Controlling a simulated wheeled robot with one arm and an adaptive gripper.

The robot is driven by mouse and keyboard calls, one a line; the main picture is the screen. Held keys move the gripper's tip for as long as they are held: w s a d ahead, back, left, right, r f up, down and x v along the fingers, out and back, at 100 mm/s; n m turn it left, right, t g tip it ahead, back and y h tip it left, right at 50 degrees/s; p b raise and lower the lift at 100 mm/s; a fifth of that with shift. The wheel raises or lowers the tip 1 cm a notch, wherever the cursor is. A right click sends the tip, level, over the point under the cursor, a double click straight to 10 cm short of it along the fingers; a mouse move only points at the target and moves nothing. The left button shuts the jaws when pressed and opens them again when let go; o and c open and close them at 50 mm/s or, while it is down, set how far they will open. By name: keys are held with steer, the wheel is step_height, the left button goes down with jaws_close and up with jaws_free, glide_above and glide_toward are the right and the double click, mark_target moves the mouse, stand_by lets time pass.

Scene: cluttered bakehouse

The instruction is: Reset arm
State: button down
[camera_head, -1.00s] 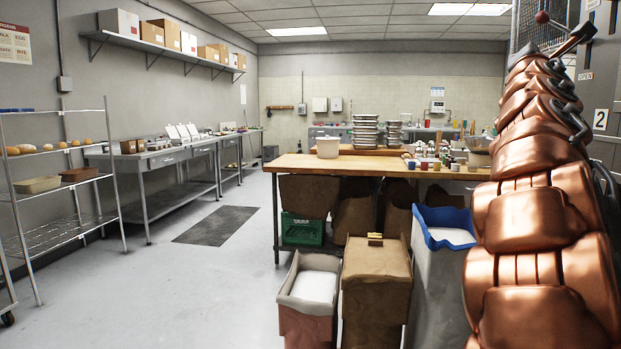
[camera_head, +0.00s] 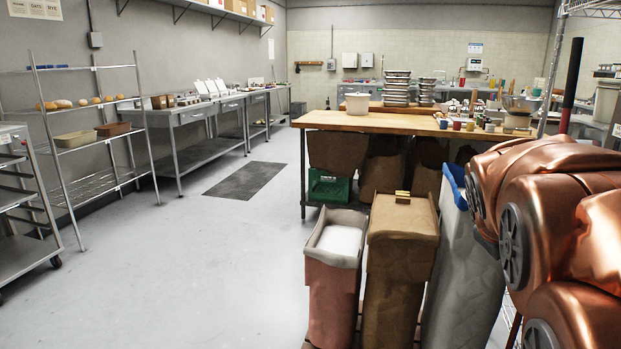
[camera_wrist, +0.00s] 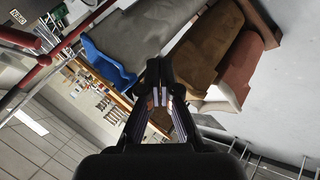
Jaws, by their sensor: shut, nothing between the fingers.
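My gripper (camera_wrist: 158,88) shows in the wrist view, its black fingers together at the middle of the picture with nothing between them. The wrist view is tilted, nearly upside down, with the sacks beyond the fingertips and the ceiling at the lower left. In the head view my copper-coloured arm fills the lower right, folded and bent, and the gripper is out of sight there. I cannot tell whether the fingers touch any sack; they appear apart from them.
A pink bin (camera_head: 333,285), a brown sack (camera_head: 402,240) and a grey sack with blue rim (camera_head: 463,270) stand before the wooden table (camera_head: 400,122). A wire rack (camera_head: 100,185) stands left. A red pole (camera_wrist: 30,75) crosses the wrist view's left.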

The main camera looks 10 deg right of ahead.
steer(key=s+a+f+m+g+y, duration=0.2)
steer(key=s+a+f+g+y, duration=0.2)
steer(key=s+a+f, duration=0.8)
steer(key=s+a+f+g+y, duration=0.1)
steer(key=s+a+f+g, duration=0.1)
steer(key=s+a+f, duration=0.35)
steer(key=s+a+f+g+y, duration=0.1)
steer(key=s+a+f+g, duration=0.1)
steer(key=s+a, duration=0.55)
step_height(320, 180, up, 22)
steer(key=s+p, duration=0.1)
steer(key=p, duration=1.9)
steer(key=shift+d+m+t+p, duration=0.3)
steer(key=shift+d+m+p, duration=0.1)
steer(key=shift+d, duration=0.05)
steer(key=shift+s+d, duration=0.1)
